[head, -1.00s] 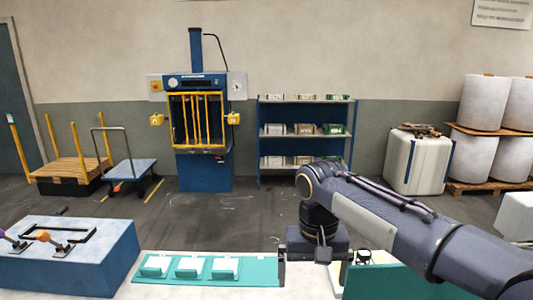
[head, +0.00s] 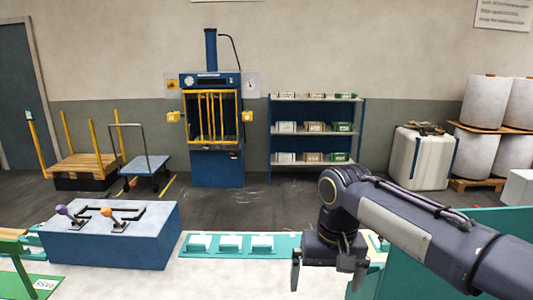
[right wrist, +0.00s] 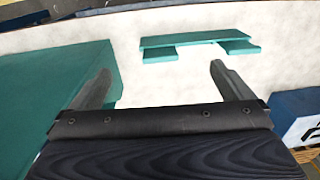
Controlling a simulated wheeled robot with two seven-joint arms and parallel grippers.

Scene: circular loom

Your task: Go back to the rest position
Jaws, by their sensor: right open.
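My right gripper (head: 325,277) is in the lower right of the head view, fingers pointing down above the white table (head: 215,280). It is open. In the right wrist view its two fingers (right wrist: 160,85) stand apart with nothing between them. My right arm reaches in from the right edge. My left gripper is not in the head view.
A teal tray (head: 230,254) with white pieces lies left of the gripper. Farther left is a blue box (head: 160,243) with two levers. A teal panel (right wrist: 50,85) stands beside the fingers. A press (head: 215,168) and shelf (head: 315,140) are behind.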

